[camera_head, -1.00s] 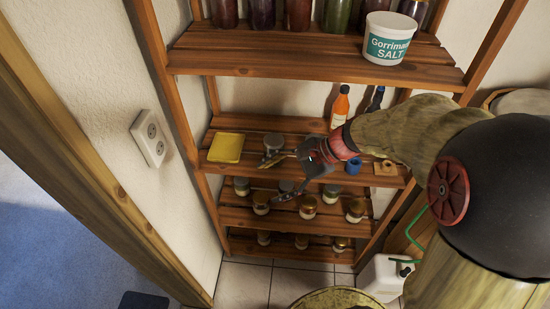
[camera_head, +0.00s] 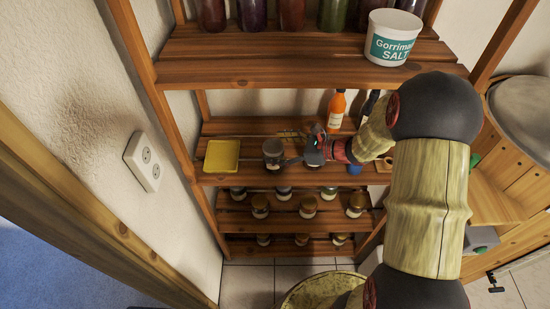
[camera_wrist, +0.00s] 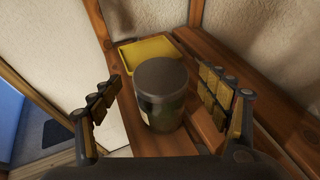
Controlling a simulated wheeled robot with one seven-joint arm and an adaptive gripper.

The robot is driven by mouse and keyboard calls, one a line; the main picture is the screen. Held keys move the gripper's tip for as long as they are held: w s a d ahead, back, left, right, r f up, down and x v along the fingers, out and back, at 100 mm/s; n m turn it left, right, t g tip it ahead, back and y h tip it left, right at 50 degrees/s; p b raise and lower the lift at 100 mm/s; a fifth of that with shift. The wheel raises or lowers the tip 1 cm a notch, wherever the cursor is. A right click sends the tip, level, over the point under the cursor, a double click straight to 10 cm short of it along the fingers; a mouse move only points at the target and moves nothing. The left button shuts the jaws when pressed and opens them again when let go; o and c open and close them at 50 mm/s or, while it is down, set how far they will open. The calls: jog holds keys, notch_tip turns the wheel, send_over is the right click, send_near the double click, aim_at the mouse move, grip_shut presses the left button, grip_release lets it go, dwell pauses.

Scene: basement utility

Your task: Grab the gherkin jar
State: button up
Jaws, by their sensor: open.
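A jar with a grey lid and dark green contents, which looks like the gherkin jar (camera_wrist: 161,98), stands upright on a wooden shelf. In the wrist view it sits between my gripper's (camera_wrist: 165,108) two spread fingers, with a gap on each side. In the head view the jar (camera_head: 273,152) stands right of the yellow tray. My gripper (camera_head: 288,148) reaches it from the right at shelf height. One finger shows behind the jar and one in front. The gripper is open and holds nothing.
The yellow tray (camera_head: 222,156) lies left of the jar. An orange bottle (camera_head: 336,111) and a blue item (camera_head: 355,168) stand to the right. A salt tub (camera_head: 391,38) is on the shelf above; several small jars (camera_head: 308,207) stand below.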

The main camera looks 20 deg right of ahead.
jog(key=shift+x, duration=0.9)
jog(key=shift+r, duration=0.1)
jog(key=c, duration=1.6)
